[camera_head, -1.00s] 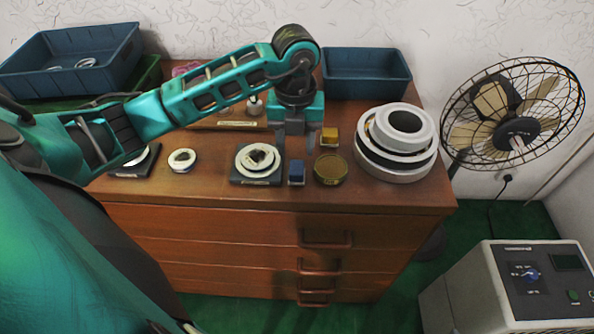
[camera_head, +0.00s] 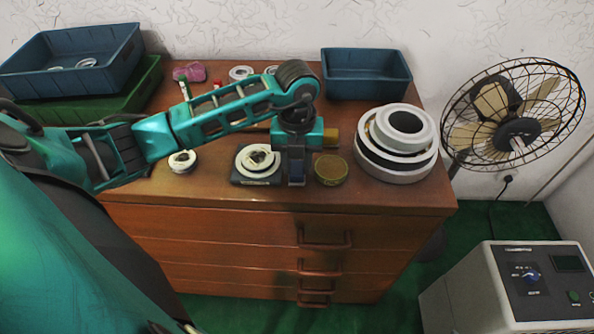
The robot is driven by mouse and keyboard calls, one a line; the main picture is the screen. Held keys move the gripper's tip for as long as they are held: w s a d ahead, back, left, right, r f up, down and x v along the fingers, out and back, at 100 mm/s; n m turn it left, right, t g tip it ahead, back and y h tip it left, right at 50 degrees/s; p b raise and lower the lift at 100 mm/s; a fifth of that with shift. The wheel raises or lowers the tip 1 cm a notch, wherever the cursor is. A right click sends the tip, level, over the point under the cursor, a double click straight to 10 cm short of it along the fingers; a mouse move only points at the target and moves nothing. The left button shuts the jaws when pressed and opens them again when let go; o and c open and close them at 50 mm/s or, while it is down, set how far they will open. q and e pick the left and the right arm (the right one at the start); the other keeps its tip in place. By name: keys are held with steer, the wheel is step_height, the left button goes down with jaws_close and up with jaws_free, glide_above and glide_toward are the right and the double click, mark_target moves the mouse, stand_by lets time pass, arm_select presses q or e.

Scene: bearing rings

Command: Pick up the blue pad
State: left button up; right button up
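The blue pad (camera_head: 297,182) is a small dark blue block upright near the dresser top's front edge. It sits between a dark square plate with a white ring and a round olive-brown tin. Only its lower part shows below my gripper. My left gripper (camera_head: 296,172) points down over the pad, with its grey fingers low on either side of it. The fingers look apart; whether they touch the pad is hard to see. My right gripper is not in view.
The dark plate with its white ring (camera_head: 257,163) is close on the left, the tin (camera_head: 331,170) close on the right. A yellow block (camera_head: 331,138) is partly hidden behind my gripper. Stacked large rings (camera_head: 400,172) stand at right. A blue bin (camera_head: 366,75) is behind.

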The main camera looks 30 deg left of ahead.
mark_target(297, 166)
arm_select(q)
steer(key=shift+c, duration=1.4)
steer(key=shift+r, duration=0.1)
step_height(297, 166, up, 20)
steer(key=p, duration=0.2)
steer(key=shift+p, duration=0.4)
